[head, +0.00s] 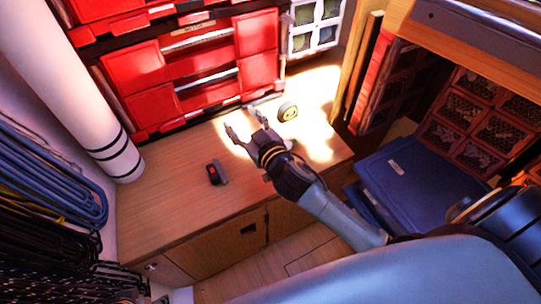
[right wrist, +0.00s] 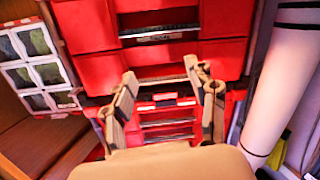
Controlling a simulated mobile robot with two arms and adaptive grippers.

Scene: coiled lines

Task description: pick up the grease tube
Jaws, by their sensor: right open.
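I cannot make out a clear grease tube in either view. A small dark item with a red face (head: 217,173) lies on the wooden bench top (head: 165,200), left of and nearer than my right gripper; I cannot tell what it is. My right gripper (head: 240,121) is open over the back of the bench, close in front of the red drawers. In the right wrist view its two fingers (right wrist: 166,82) stand apart, with drawer fronts behind them and nothing seen held. My left gripper is not in view.
Red drawers (head: 135,70) stand behind the bench. A round roll (head: 288,111) lies right of my right gripper, in bright light. A white pipe (head: 75,95) rises at left, beside coiled lines (head: 45,170). Blue boxes (head: 420,180) stand at right. The front left bench top is clear.

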